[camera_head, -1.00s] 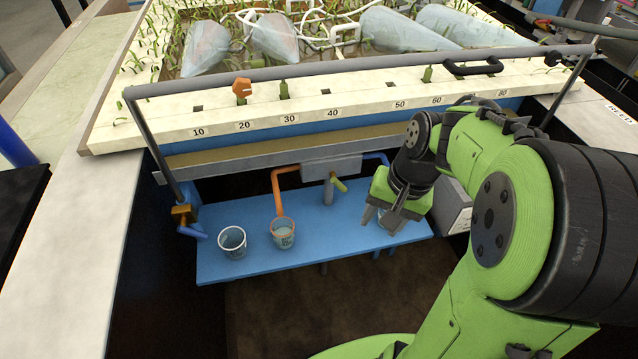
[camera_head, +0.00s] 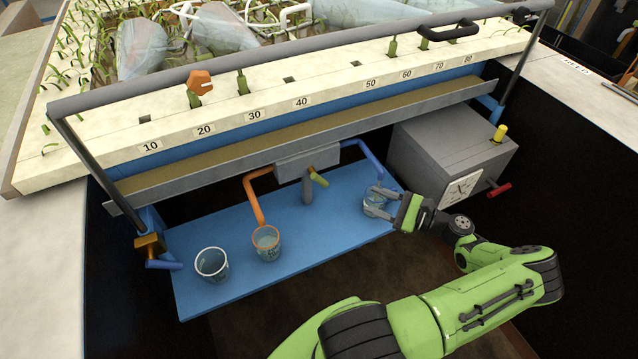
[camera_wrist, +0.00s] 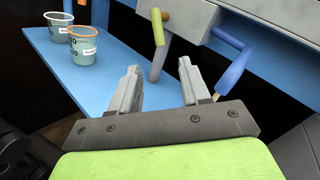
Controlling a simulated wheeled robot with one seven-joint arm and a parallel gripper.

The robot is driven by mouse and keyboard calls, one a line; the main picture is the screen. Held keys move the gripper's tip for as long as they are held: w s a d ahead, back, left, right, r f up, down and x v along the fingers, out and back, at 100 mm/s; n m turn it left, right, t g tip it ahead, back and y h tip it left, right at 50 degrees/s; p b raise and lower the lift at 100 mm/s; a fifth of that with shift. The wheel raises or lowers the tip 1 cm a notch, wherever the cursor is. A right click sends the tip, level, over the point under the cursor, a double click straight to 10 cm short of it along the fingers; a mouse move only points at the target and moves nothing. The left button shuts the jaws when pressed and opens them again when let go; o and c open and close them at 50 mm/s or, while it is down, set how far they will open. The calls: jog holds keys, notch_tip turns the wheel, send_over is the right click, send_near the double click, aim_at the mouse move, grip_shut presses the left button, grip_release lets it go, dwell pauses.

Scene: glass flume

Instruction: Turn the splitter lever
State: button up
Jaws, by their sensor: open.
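The splitter lever is a short yellow-green handle (camera_head: 319,179) on a grey spout under the grey splitter box (camera_head: 308,160). The lever (camera_wrist: 157,28) also shows in the wrist view, ahead of my fingers, its handle upright in that picture. An orange pipe (camera_head: 253,200) leaves the box on the left and a blue pipe (camera_head: 362,158) on the right. My gripper (camera_head: 378,201) is open over the right part of the blue shelf, right of the lever and apart from it. In the wrist view nothing shows held between the fingers (camera_wrist: 160,68).
An orange-rimmed cup (camera_head: 266,243) and a white-rimmed cup (camera_head: 212,264) stand on the blue shelf (camera_head: 320,230). A grey box with a dial (camera_head: 450,165) and red handle stands right. The flume trough edge overhangs above.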

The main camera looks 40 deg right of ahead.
aim_at(326, 183)
jog(key=b+x, duration=0.1)
jog(key=x, duration=1.3)
jog(key=shift+a, duration=0.1)
grip_shut()
